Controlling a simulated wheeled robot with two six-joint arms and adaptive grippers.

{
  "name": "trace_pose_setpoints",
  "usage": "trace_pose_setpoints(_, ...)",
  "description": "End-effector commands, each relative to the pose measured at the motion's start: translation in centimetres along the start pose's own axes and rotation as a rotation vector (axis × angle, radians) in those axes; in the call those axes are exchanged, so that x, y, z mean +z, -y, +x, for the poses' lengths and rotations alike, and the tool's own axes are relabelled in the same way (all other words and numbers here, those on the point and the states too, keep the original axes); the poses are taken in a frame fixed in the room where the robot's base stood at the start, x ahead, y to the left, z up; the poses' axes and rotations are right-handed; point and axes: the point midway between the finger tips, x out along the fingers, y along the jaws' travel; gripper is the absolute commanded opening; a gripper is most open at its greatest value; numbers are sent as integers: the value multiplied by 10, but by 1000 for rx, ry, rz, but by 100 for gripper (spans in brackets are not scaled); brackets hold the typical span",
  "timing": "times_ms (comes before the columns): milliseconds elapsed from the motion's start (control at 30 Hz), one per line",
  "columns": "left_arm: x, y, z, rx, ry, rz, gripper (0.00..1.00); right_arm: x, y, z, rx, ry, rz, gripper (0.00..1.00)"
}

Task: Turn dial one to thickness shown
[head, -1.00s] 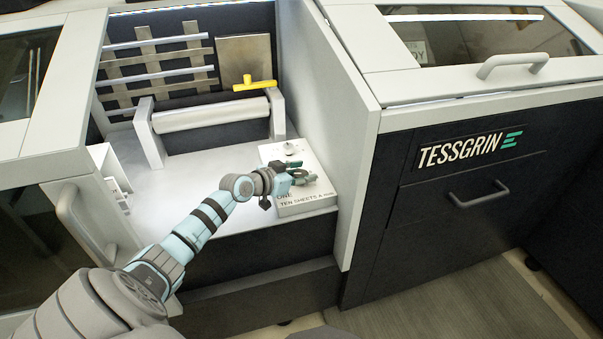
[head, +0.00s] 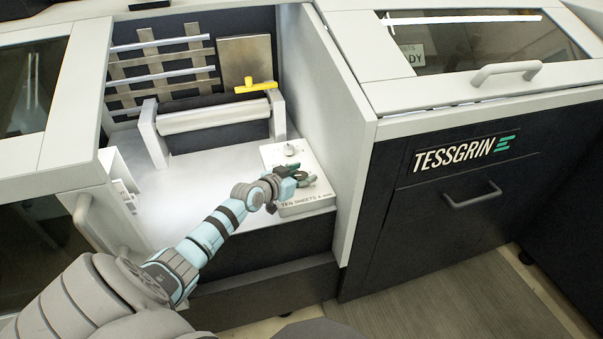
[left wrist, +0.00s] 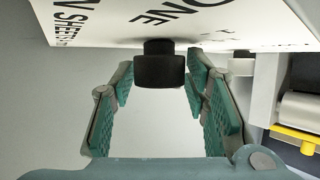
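Dial one appears to be the black round knob (left wrist: 160,66) in the left wrist view, on a white panel (left wrist: 100,22) lettered "ONE" and "N SHEETS". In the head view the white box (head: 308,208) reads "TEN SHEETS" on its front; the black knob cannot be made out there. My left gripper (head: 304,179) is over the box in the head view. In the left wrist view its teal-padded fingers (left wrist: 160,85) are open, one on each side of the knob, with gaps showing. My right gripper is not in view.
A pale knob (head: 292,150) stands on the box top behind my gripper. A grey wall closes in just right of the box. A white roller (head: 212,116) and yellow handle (head: 252,86) are behind. The white surface (head: 190,180) left of the box is mostly bare.

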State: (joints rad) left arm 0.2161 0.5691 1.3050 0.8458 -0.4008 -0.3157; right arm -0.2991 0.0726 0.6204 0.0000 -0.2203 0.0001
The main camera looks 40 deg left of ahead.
Motion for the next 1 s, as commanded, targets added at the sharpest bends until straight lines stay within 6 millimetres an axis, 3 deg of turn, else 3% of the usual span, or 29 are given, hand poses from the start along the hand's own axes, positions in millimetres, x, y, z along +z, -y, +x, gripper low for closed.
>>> trace_pose_setpoints(367,0,0,-3,1,1,1,54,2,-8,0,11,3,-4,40)
trace_pose_setpoints(700,1,1,-66,0,3,9,54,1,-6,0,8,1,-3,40)
trace_pose_setpoints(1000,0,0,-74,1,0,0,54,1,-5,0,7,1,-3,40)
